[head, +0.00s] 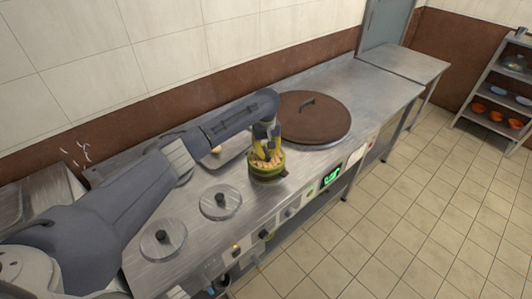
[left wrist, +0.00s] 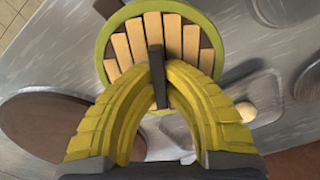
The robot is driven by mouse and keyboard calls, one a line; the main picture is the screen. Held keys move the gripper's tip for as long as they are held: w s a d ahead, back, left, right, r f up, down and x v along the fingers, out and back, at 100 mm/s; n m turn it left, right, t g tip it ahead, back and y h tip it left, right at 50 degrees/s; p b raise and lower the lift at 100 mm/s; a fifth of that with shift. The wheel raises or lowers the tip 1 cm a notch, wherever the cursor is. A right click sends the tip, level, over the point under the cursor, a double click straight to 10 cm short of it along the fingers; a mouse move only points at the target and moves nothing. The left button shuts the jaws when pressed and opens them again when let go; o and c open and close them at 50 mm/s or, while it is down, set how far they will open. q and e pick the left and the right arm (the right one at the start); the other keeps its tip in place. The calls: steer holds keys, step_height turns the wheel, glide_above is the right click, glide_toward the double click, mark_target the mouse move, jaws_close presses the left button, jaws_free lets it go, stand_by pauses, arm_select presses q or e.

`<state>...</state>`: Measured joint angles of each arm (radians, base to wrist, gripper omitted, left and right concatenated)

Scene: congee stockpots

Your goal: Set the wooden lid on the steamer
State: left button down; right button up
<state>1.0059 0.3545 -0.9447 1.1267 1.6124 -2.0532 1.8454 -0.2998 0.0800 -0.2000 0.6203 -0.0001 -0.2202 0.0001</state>
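The wooden lid (left wrist: 140,40) has pale slats over a darker brown disc and a dark bar handle. It lies within the green round rim of the steamer (left wrist: 103,45); I cannot tell whether it is fully seated. In the head view the green steamer (head: 268,174) stands on the steel counter with the lid's slats (head: 260,163) at its top. My left gripper (head: 267,157) comes down from above; its yellow fingers (left wrist: 157,75) close on the bar handle from both sides. The fingers hide part of the lid. My right gripper is not in view.
A large brown round cover (head: 312,117) lies behind and right of the steamer. Two steel lids with black knobs (head: 221,201) (head: 162,240) lie to the left. A shallow tray with a pale round thing (head: 216,149) is behind. The counter's far right (head: 385,85) is clear.

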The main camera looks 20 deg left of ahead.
mark_target(266, 151)
arm_select(q)
steer(key=shift+f, duration=0.6)
stand_by(0.5)
steer(key=c, duration=1.8)
jaws_free()
steer(key=shift+r, duration=5.5)
steer(key=shift+f, duration=0.1)
